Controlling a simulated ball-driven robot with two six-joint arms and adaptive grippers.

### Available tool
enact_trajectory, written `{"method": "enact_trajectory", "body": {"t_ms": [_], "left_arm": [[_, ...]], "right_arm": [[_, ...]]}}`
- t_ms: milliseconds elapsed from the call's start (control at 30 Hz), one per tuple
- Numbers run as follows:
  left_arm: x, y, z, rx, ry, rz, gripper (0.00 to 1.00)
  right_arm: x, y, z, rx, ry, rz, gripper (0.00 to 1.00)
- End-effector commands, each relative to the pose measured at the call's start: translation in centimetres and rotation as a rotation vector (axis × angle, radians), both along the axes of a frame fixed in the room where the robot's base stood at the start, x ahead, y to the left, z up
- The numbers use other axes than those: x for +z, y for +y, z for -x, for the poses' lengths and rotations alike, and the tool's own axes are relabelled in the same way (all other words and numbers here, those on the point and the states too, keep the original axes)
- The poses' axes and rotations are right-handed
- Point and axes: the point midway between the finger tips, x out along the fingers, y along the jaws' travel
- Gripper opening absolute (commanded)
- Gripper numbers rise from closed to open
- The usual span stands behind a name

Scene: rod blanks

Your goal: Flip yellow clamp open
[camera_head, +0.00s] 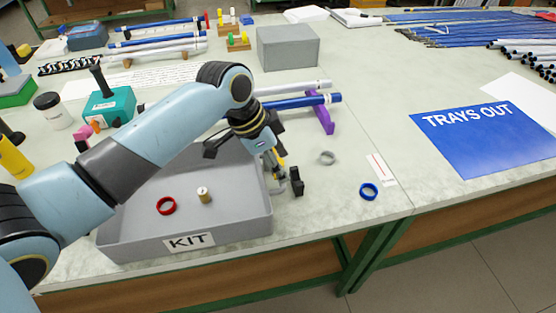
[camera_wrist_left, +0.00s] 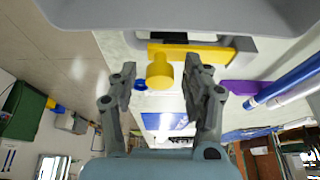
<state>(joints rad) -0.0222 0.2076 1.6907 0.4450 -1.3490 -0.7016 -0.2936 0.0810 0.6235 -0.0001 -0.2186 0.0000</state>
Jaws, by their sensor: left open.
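The yellow clamp (camera_wrist_left: 185,51) shows at the top of the left wrist view, beside the grey wall of the kit tray. A yellow round knob-like part (camera_wrist_left: 160,72) sticks out from it. My left gripper (camera_wrist_left: 158,78) is open, with one finger on each side of that yellow part; I cannot tell if either finger touches it. In the head view my left gripper (camera_head: 286,182) is at the right edge of the tray, and it and the arm hide most of the clamp; only a bit of yellow (camera_head: 279,160) shows. My right gripper is not in view.
The grey kit tray (camera_head: 205,247) holds a red ring (camera_head: 166,206) and a small tan cylinder (camera_head: 204,194). A grey ring (camera_head: 327,157) and a blue ring (camera_head: 369,191) lie to the right. Blue and white rods rest on a purple holder (camera_head: 322,117) behind the gripper.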

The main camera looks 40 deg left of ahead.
Motion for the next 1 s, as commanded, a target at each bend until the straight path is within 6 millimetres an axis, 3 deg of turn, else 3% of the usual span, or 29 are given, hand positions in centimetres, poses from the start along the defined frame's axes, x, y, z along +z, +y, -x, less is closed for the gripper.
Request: {"method": "enact_trajectory", "body": {"t_ms": [33,400,767,1000], "left_arm": [[0.0,0.0,0.0,0.000,0.000,0.000,0.46],[0.0,0.0,0.0,0.001,0.001,0.001,0.00],[0.0,0.0,-0.1,0.001,0.004,0.004,0.00],[0.7,0.2,-1.6,0.002,0.043,0.051,0.00]], "right_arm": [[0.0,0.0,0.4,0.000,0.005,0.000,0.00],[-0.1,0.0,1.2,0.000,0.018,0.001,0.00],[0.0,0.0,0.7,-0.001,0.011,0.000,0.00],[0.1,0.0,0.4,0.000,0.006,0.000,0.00]]}}
